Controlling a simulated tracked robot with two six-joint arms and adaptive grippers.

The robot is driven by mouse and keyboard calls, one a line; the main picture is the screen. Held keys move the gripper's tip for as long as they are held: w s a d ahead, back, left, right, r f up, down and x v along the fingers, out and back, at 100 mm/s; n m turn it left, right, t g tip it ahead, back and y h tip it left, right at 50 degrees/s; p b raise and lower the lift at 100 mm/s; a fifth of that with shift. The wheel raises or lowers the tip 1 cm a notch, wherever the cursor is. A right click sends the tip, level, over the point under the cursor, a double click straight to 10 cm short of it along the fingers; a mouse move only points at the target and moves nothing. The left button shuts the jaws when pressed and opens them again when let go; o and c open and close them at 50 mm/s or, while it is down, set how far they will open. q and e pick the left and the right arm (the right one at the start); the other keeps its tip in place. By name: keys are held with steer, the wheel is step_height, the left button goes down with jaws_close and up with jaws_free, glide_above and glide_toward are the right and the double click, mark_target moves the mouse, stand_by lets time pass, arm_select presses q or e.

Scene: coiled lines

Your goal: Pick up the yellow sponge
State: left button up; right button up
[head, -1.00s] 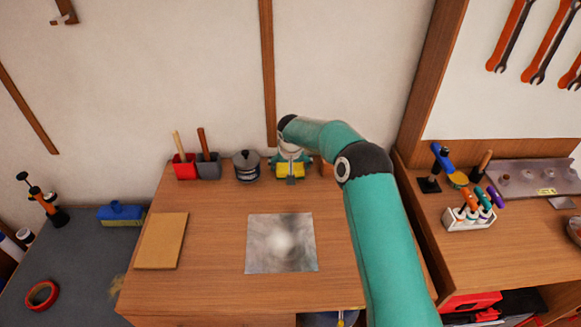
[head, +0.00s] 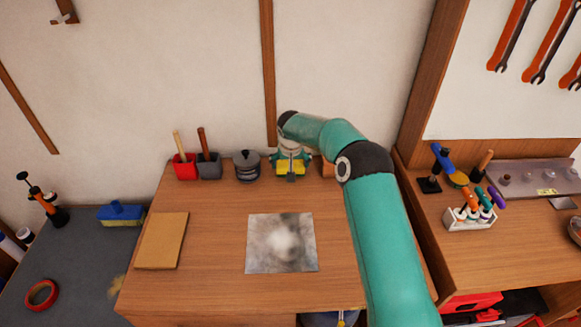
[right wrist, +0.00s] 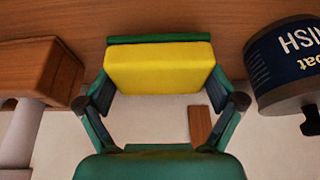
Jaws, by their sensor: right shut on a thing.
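The yellow sponge (head: 290,168) is at the back of the wooden table, against the wall side. It is a yellow block with a green layer along one long side, clear in the right wrist view (right wrist: 158,68). My right gripper (head: 291,170) is shut on it, with one finger on each short end (right wrist: 160,92). In the head view the gripper hides part of the sponge. I cannot tell whether the sponge touches the table. My left gripper is not in view.
A dark tin with a blue label (head: 247,167) stands left of the sponge, and a wooden block (head: 327,169) is close on its right. Red (head: 186,168) and grey (head: 208,166) holders stand further left. A metal plate (head: 281,243) and a tan board (head: 162,241) lie in front.

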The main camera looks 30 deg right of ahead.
step_height(320, 180, up, 10)
steer(key=shift+f+b, duration=0.15)
steer(key=shift+b, duration=0.35)
step_height(320, 180, up, 9)
steer(key=p, duration=0.2)
